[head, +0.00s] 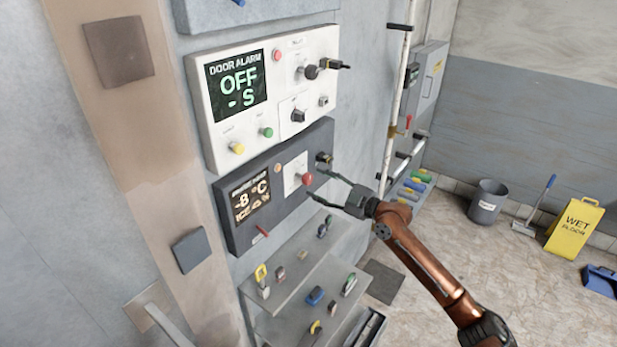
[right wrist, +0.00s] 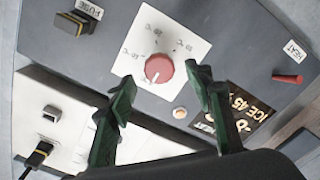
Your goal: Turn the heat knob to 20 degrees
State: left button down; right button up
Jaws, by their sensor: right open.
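The red heat knob (head: 307,180) sits on a white dial plate on the dark grey panel (head: 238,237). In the right wrist view the knob (right wrist: 159,68) shows with blurred degree marks around it. The panel's display (head: 249,201) reads -8 °C with an ice line below. My right gripper (head: 316,183) is open in front of the panel. In the right wrist view its green fingers (right wrist: 163,82) stand apart on either side of the knob's lower edge, with nothing between them. Contact with the knob cannot be told. My left gripper is not in view.
Above is the white door alarm panel (head: 207,103) reading OFF, with buttons and a plugged connector. A fuse (head: 324,158) sits beside the knob. A red switch (right wrist: 288,79) shows near the HEAT label. Stepped shelves (head: 285,325) with small items stand below.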

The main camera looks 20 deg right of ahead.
aim_at(310, 179)
jog(key=p+x, duration=0.1)
jog(key=x, duration=0.3)
jog(key=shift+r, duration=0.1)
jog(key=shift+w+a, duration=0.3)
jog(key=shift+w, duration=0.1)
jog(key=c, duration=1.2)
jog(key=shift+o, duration=0.2)
